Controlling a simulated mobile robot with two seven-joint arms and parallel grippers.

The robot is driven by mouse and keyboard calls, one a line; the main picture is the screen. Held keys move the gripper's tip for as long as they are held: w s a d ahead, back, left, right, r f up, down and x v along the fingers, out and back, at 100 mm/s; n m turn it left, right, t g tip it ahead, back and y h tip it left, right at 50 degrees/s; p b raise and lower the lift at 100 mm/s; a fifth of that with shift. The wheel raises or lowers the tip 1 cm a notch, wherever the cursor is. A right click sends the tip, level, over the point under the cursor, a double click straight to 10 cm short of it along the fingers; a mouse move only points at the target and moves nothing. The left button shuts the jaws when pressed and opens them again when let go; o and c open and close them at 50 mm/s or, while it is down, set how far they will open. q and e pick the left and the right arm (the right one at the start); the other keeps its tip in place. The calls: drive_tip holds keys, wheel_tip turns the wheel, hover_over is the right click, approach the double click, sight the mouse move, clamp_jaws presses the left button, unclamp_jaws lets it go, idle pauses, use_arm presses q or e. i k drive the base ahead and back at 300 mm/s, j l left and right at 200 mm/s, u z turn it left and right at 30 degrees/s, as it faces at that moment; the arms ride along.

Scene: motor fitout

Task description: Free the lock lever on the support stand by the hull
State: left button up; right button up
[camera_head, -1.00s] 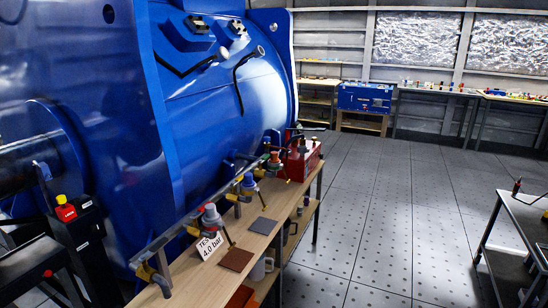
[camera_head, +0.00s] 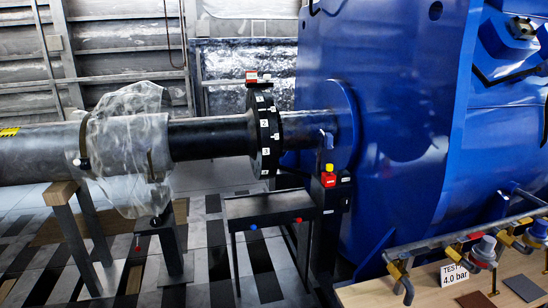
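A dark support stand (camera_head: 172,248) is under the wrapped part of the shaft at left, with a small red-tipped part (camera_head: 138,240) at its side. Nearer the blue motor housing (camera_head: 400,130) is a dark stand with a flat top (camera_head: 265,205) bearing a blue knob (camera_head: 253,227) and a red knob (camera_head: 298,220). A red box with a yellow button (camera_head: 328,176) sits on a dark post beside the housing. I cannot tell which part is the lock lever, nor its position. Neither of my grippers is in view.
A grey shaft (camera_head: 40,152) wrapped in clear plastic (camera_head: 128,135) runs to a dark numbered flange (camera_head: 264,135). A wood-topped trestle (camera_head: 60,193) stands at left.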

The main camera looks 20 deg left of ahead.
sight(138, 248)
drive_tip(key=j+u, duration=0.1)
drive_tip(key=u, duration=0.35)
drive_tip(key=j+u, duration=0.1)
drive_tip(key=u, duration=0.4)
drive_tip(key=i+j+u, duration=0.1)
drive_tip(key=u, duration=0.35)
drive_tip(key=j+u, duration=0.1)
drive_tip(key=u, duration=0.4)
drive_tip(key=i+l+u, duration=0.15)
drive_tip(key=u, duration=0.2)
drive_tip(key=i+l+u, duration=0.2)
drive_tip(key=u, duration=0.15)
drive_tip(key=i+l+u, duration=0.2)
drive_tip(key=u, duration=0.15)
drive_tip(key=i+l+u, duration=0.1)
drive_tip(key=l, duration=0.25)
drive_tip(key=i+l+u, duration=0.15)
drive_tip(key=l, duration=0.2)
drive_tip(key=i+l+u, duration=0.1)
drive_tip(key=l, duration=0.3)
drive_tip(key=i+l, duration=0.1)
drive_tip(key=l, duration=0.25)
drive_tip(key=i+l, duration=0.15)
drive_tip(key=l, duration=0.2)
drive_tip(key=i+l, duration=0.1)
drive_tip(key=l, duration=0.25)
drive_tip(key=i+l, duration=0.1)
drive_tip(key=l, duration=0.25)
drive_tip(key=i+l+u, duration=0.1)
drive_tip(key=l, duration=0.25)
